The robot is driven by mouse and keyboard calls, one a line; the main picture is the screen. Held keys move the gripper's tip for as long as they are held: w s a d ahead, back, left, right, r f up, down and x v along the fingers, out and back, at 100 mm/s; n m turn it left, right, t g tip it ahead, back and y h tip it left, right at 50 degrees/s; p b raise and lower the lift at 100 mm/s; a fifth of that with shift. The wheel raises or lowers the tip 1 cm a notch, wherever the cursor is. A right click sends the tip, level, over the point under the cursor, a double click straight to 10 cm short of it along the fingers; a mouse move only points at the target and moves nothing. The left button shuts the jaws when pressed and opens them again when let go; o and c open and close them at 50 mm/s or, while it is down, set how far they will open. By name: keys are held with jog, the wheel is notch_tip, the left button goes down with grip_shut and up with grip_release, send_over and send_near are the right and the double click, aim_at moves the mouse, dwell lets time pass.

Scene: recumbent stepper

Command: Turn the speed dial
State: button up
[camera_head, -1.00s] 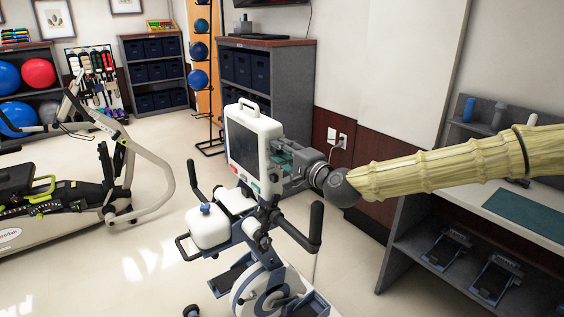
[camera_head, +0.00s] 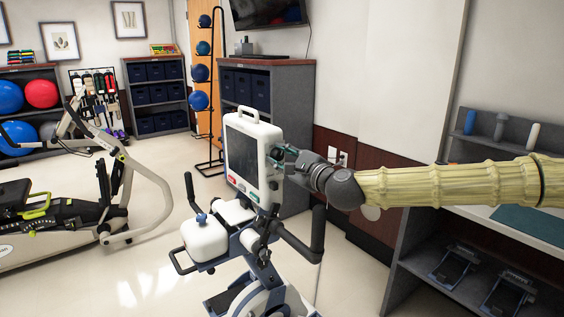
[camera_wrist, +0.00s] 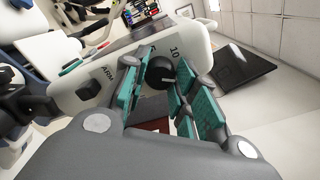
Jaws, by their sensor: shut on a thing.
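The speed dial is a round black knob (camera_wrist: 161,72) with a light pointer mark, on the side of the white console (camera_wrist: 198,50) beside the printed "10". My gripper (camera_wrist: 160,80) has its teal finger pads on either side of the dial and is shut on it. In the head view, my gripper (camera_head: 287,160) reaches the right side of the white console (camera_head: 264,150) from the right. The dial itself is hidden there. A second black knob (camera_wrist: 91,75), marked "ARM", sits on the console to the left in the wrist view.
The stepper's black handle (camera_head: 317,228) stands just below my wrist. A grey shelf unit (camera_head: 290,90) stands behind the console. A desk (camera_head: 470,215) with lower shelves is at the right. Open floor (camera_head: 150,285) lies to the left.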

jog(key=shift+f, duration=0.1)
dwell(0.3)
jog(key=o, duration=1)
jog(key=shift+d, duration=0.1)
jog(key=v, duration=1.2)
